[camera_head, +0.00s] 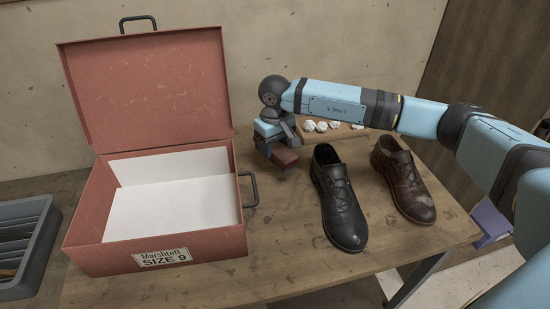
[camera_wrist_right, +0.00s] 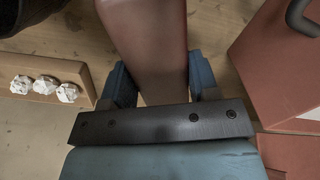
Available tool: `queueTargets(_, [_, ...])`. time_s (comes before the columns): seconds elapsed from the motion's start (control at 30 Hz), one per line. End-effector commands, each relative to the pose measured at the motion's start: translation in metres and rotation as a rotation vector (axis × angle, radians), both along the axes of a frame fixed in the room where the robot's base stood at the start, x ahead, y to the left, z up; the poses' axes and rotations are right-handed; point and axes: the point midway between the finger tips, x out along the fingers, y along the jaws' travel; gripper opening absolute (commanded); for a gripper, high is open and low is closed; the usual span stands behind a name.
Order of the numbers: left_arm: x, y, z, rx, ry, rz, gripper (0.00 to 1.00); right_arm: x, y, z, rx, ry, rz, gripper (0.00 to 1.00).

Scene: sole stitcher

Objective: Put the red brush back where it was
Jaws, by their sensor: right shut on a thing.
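My right gripper (camera_head: 277,146) is shut on the red brush (camera_head: 286,156), over the back of the table between the open box and the black shoe. In the right wrist view the dark red brush body (camera_wrist_right: 150,45) lies between the two blue fingers (camera_wrist_right: 158,84) and runs out of the top of the picture. Its bristles are not clearly visible, and I cannot tell whether it touches the table. My left gripper is not in view.
A red box (camera_head: 160,255) with raised lid and white lining stands left, its handle (camera_head: 250,189) facing the gripper. A black shoe (camera_head: 340,205) and brown shoe (camera_head: 405,182) stand right. A wooden holder (camera_head: 345,134) with white lumps is behind. A grey compartment tray (camera_head: 45,245) is far left.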

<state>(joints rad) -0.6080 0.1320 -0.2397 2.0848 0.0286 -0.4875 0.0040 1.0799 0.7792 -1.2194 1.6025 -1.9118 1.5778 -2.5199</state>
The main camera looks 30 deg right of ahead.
Motion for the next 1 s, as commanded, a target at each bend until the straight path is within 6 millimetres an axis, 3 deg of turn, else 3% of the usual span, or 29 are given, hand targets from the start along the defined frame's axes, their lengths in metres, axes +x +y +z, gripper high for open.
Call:
queueTargets(0.37, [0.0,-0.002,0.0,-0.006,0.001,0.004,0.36,0.0,0.0,-0.043,0.001,0.001,-0.001,0.36])
queueTargets(0.77, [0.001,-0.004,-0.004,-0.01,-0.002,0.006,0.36,0.0,0.0,-0.05,0.0,-0.001,0.0,0.36])
queueTargets(0.8, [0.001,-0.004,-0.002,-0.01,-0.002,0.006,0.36,0.0,0.0,-0.048,0.0,-0.001,0.0,0.64])
queueTargets(0.87, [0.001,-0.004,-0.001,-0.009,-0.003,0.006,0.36,0.0,0.0,-0.048,0.0,-0.001,0.0,0.78])
queueTargets(1.0, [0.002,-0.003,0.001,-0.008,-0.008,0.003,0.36,0.0,0.0,-0.048,0.0,-0.001,0.0,0.81])
